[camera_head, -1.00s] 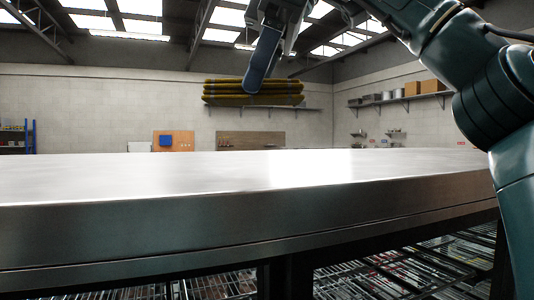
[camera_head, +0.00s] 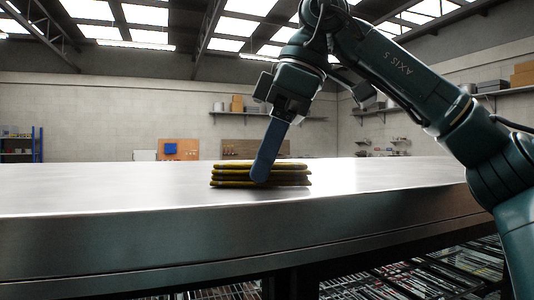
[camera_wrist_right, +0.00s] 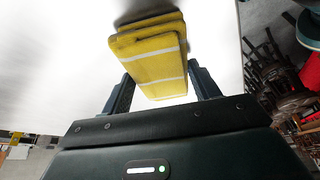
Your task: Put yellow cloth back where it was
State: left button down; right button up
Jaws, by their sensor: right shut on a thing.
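The yellow cloth (camera_head: 235,175) is a folded stack of several layers, low at the steel table top (camera_head: 120,185) in the head view. My right gripper (camera_head: 264,170) is shut on it, with one blue finger showing across its near side. In the right wrist view the cloth (camera_wrist_right: 150,58), yellow with pale stripes, sits between the two fingers of the right gripper (camera_wrist_right: 160,88). The cloth looks level and at or just above the table; I cannot tell if it bears on it. My left gripper is not in view.
The table top around the cloth is bare, with its front edge (camera_head: 120,240) towards me. Wire racks (camera_head: 430,275) show below it. Wall shelves (camera_head: 275,116) and an orange board (camera_head: 180,149) are far behind. The right wrist view shows dark clutter (camera_wrist_right: 280,80) beyond the table edge.

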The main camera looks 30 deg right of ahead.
aim_at(289, 163)
jog(key=shift+f, duration=0.15)
jog(key=o, duration=0.5)
jog(key=shift+f+b, duration=0.1)
jog(key=shift+b, duration=0.2)
jog(key=o, duration=0.5)
jog(key=shift+c, duration=0.2)
jog(key=shift+r+p, duration=0.35)
jog(key=shift+p, duration=0.05)
jog(key=shift+v, duration=3.7)
jog(key=shift+s+f, duration=0.1)
